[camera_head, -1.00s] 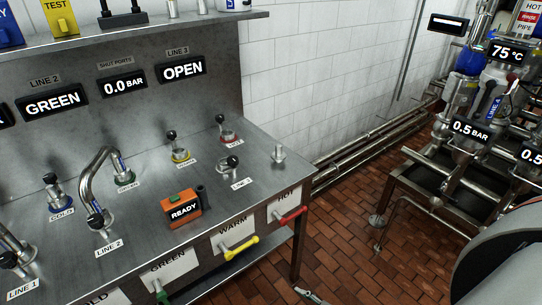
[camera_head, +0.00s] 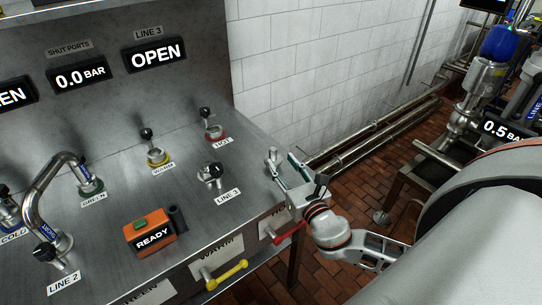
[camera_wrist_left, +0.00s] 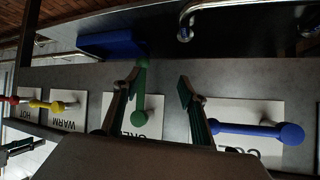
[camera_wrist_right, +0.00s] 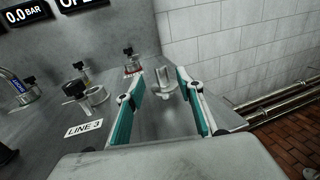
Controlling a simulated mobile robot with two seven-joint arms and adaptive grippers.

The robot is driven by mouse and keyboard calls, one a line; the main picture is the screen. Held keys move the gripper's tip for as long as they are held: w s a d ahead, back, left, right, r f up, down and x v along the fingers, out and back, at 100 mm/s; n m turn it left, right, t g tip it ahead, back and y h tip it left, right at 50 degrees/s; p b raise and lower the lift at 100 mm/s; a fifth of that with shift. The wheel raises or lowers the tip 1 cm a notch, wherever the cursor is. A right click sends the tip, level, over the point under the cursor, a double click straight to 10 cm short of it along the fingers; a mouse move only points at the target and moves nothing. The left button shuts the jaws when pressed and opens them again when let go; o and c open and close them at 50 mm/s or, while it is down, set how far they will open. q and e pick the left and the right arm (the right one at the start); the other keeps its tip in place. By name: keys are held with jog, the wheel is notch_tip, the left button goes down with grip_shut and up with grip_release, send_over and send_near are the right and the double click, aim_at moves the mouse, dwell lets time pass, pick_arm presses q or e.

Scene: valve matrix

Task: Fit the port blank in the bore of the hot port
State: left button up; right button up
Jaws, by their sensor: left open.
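The port blank (camera_wrist_right: 165,85) is a small grey metal plug standing upright at the right end of the steel bench. My right gripper (camera_head: 284,166) is open over that corner. In the right wrist view its teal-lined fingers (camera_wrist_right: 162,90) stand on either side of the blank, with no clear contact. The hot port (camera_head: 213,131) is a short metal collar with a red ring and a black-knobbed clamp, behind and left of the gripper. It also shows in the right wrist view (camera_wrist_right: 132,66). My left gripper (camera_wrist_left: 158,80) is open and empty before the bench front.
The warm port (camera_head: 157,157) and LINE 3 port (camera_head: 211,175) stand left of my right gripper. An orange READY box (camera_head: 152,236) sits near the front edge. Coloured handles, including a yellow one (camera_head: 227,275), stick out of the front. A tiled wall (camera_head: 290,70) rises behind.

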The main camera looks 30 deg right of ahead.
aim_at(275, 153)
jog(key=w, duration=0.4)
jog(key=w+d, duration=0.1)
jog(key=w, duration=0.1)
jog(key=shift+f+p, duration=0.15)
jog(key=shift+p, duration=0.15)
grip_shut()
